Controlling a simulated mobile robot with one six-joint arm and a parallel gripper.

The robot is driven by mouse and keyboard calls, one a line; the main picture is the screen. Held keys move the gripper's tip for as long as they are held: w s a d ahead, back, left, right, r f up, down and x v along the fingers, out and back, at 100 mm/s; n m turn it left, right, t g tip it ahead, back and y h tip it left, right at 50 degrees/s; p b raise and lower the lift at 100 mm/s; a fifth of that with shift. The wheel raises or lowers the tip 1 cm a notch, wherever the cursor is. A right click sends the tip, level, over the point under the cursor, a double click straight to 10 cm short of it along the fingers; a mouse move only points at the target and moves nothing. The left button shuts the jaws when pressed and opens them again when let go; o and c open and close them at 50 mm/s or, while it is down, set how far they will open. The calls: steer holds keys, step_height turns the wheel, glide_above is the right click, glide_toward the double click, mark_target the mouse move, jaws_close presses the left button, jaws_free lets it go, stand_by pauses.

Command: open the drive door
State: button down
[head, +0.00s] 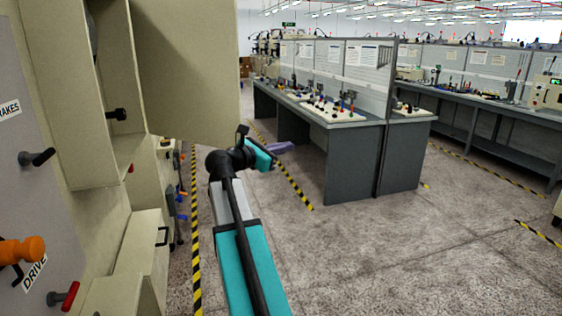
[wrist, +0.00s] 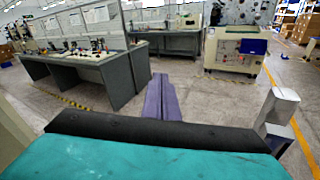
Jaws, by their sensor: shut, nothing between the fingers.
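A grey panel (head: 45,190) of the machine fills the left of the head view. A "DRIVE" label (head: 34,278) sits low on it, beside an orange knob (head: 22,250) and a red-tipped handle (head: 65,297). A beige door panel (head: 190,65) stands out from the cabinet at the top; I cannot tell whether it is the drive door. My gripper (head: 285,147) is right of and below this panel, over the aisle. Its purple fingers (wrist: 162,98) are together in the wrist view and hold nothing. They point away from the machine.
A black knob (head: 38,157) and another black knob (head: 117,114) stick out from the machine. A lower beige box (head: 147,250) has a black handle. Grey workbenches (head: 355,145) stand across the aisle. The speckled floor (head: 400,250) between is clear, with yellow-black tape (head: 195,230).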

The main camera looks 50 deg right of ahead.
steer(key=shift+s+d+r+n+g+h, duration=0.1)
steer(key=shift+r+n+g+h, duration=0.1)
steer(key=shift+r+n, duration=0.45)
steer(key=shift+s+r+n+g+h, duration=0.1)
steer(key=shift+r+n+g, duration=0.1)
steer(key=shift+r+n, duration=0.45)
